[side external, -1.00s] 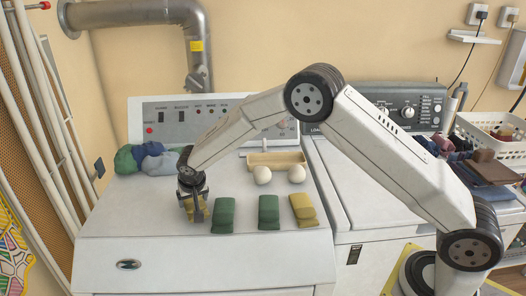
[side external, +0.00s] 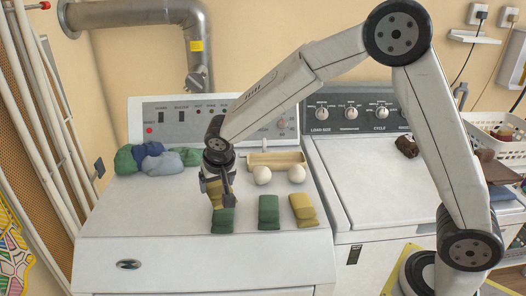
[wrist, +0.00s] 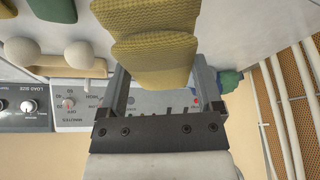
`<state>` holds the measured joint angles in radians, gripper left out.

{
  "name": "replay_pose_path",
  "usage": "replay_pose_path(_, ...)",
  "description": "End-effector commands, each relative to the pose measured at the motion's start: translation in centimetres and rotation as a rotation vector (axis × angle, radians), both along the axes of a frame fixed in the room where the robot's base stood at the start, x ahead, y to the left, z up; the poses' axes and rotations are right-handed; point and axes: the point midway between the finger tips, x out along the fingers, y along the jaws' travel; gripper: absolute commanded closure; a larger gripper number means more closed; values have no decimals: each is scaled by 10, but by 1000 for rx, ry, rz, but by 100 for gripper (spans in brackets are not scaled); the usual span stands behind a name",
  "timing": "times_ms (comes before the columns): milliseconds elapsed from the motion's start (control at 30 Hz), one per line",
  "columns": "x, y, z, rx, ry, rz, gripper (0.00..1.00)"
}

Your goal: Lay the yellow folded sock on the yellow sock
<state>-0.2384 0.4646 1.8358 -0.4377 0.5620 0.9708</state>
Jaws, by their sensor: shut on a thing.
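My gripper (side external: 217,192) is shut on a yellow folded sock (side external: 214,188) and holds it above the white machine top, just behind and above the left green folded sock (side external: 224,221). In the wrist view the held sock (wrist: 150,55) sits between the two fingers (wrist: 162,85). The other yellow sock (side external: 303,210) lies on the machine top at the right end of the row, to the right of a second green folded sock (side external: 268,212). My gripper is well to the left of that yellow sock.
Behind the row stand two white balls (side external: 262,175) and a shallow wooden tray (side external: 277,158). A pile of green and blue cloths (side external: 160,160) lies at the back left. The front left of the machine top (side external: 140,215) is clear.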

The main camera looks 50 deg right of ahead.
Motion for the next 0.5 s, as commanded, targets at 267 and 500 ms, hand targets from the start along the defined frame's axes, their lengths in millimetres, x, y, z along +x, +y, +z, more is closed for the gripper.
replay_pose_path(267, -29, -4, 13, 0, -1, 0, 82)
replay_pose_path(500, -39, -5, 18, 0, 0, 0, 82)
